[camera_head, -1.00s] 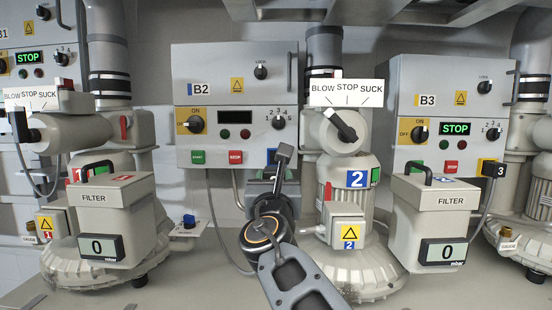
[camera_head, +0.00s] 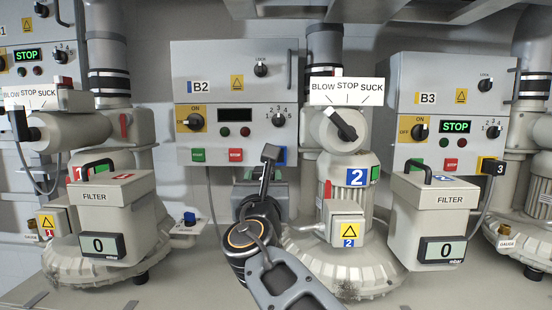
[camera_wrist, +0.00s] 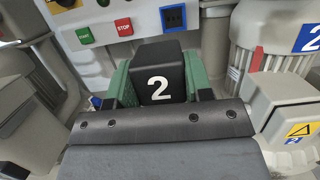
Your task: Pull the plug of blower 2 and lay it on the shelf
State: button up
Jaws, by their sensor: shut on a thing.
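In the wrist view, the black plug marked with a white 2 (camera_wrist: 158,58) sits between the green fingers of my gripper (camera_wrist: 157,84), which is shut on it. The blue socket (camera_wrist: 173,17) on the control box shows bare beyond the plug, and the plug is apart from it. In the head view, the socket (camera_head: 280,156) is at the lower right of the B2 box (camera_head: 222,85). My wrist hides the plug and most of the gripper there. Blower 2 (camera_head: 347,265) stands just right of my arm. I cannot tell for sure which surface is the shelf.
A small pale ledge (camera_head: 182,235) with a blue-topped item sits left of my arm. Filter boxes stand at left (camera_head: 112,225) and right (camera_head: 432,220). A grey cable (camera_head: 212,200) hangs below the B2 box. Bare bench (camera_head: 190,285) lies in front at the left.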

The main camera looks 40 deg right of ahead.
jog(key=w+a, duration=0.6)
jog(key=a, duration=0.2)
jog(key=shift+w+a, duration=0.15)
dwell(0.6)
dwell(0.4)
notch_tip(320, 180, down, 28)
jog(key=b, duration=2.7)
jog(key=shift+f, duration=0.2)
jog(key=shift+f+b, duration=0.75)
jog(key=shift+b, duration=0.1)
dwell(1.1)
